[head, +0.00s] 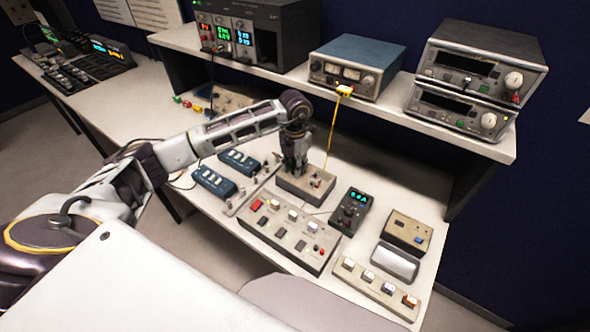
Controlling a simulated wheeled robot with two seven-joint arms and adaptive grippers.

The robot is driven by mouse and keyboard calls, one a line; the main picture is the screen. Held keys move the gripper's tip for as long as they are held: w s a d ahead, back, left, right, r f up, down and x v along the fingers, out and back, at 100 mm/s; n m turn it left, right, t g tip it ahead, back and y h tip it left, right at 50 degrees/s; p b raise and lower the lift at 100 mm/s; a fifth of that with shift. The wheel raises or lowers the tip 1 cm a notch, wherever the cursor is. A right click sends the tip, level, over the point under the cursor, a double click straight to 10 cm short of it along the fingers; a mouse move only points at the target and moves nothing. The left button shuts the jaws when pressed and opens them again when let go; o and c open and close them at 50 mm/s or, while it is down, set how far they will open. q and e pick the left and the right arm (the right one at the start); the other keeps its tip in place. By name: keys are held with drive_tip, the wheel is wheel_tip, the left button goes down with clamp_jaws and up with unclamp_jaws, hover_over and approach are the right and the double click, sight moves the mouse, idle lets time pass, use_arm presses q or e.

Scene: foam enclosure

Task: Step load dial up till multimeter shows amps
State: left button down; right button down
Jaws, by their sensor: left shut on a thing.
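My left arm reaches in from the left, and its gripper (294,169) points down onto a small grey load box (313,195) on the bench. The gripper is shut on the load dial on top of this box. The fingers hide the dial, so its setting cannot be seen. The dark handheld multimeter (350,211) lies to the right of the box. Its small cyan display is lit, but the characters are too small to read surely. My right gripper is not in view.
A beige switch panel (287,234) lies in front of the load box. Two blue modules (214,184) sit to the left. A yellow cable (333,125) hangs from the blue-topped meter (357,66) on the shelf (455,136) close to my gripper. A button strip (375,287) lies front right.

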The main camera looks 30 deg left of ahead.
use_arm(q)
drive_tip(key=m+b, duration=0.2)
drive_tip(key=m, duration=0.1)
drive_tip(key=shift+m+b, duration=0.35)
drive_tip(key=shift+m, duration=0.25)
drive_tip(key=c, duration=1.2)
unclamp_jaws()
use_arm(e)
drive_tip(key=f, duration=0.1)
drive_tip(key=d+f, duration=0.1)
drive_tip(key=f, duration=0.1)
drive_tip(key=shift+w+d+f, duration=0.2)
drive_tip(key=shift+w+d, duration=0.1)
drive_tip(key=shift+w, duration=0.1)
use_arm(q)
drive_tip(key=shift+r, duration=6.05)
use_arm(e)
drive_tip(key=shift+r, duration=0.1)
